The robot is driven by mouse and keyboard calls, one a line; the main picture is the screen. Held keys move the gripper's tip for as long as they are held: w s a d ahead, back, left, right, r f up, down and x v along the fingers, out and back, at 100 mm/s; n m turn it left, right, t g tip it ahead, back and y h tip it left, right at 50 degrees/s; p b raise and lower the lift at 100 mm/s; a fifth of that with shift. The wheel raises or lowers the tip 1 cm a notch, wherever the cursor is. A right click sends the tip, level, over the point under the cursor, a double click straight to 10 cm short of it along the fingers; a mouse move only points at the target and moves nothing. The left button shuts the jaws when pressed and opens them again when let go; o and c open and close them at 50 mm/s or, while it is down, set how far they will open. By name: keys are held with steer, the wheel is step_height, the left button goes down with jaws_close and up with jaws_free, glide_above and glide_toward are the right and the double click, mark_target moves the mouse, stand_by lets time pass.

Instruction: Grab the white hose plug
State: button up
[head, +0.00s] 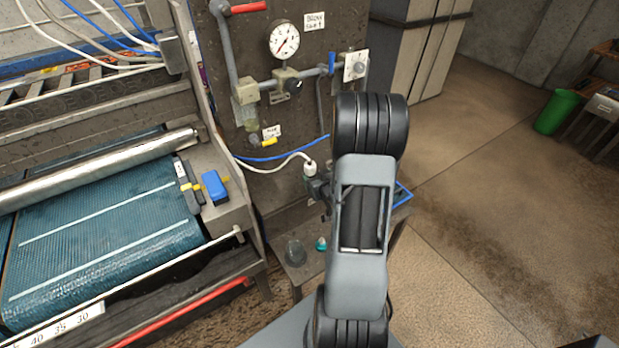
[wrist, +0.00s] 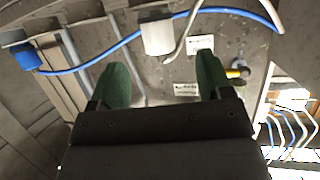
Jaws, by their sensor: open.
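The white hose plug (head: 310,168) is at the end of a thin white hose in front of the grey panel in the head view. In the wrist view the white plug (wrist: 157,38) shows just beyond the fingertips, roughly centred between them. My gripper (wrist: 161,60) is open, with two green fingers apart and nothing between them. In the head view my gripper (head: 309,183) is small and partly hidden by my arm, close below the plug. I cannot tell whether a finger touches the plug.
A blue hose (wrist: 105,58) runs behind the plug and ends in a blue plug (wrist: 27,60). A yellow-handled valve (wrist: 237,73) and white labels (wrist: 200,44) are on the panel. A small table (head: 284,250) with a glass jar (head: 296,252) stands below. The conveyor (head: 100,235) is at left.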

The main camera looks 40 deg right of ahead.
mark_target(312, 171)
steer(key=shift+p+x, duration=0.75)
steer(key=shift+x, duration=3.4)
steer(key=shift+d, duration=0.15)
steer(key=shift+c, duration=0.5)
steer(key=c, duration=1)
steer(key=shift+r, duration=0.1)
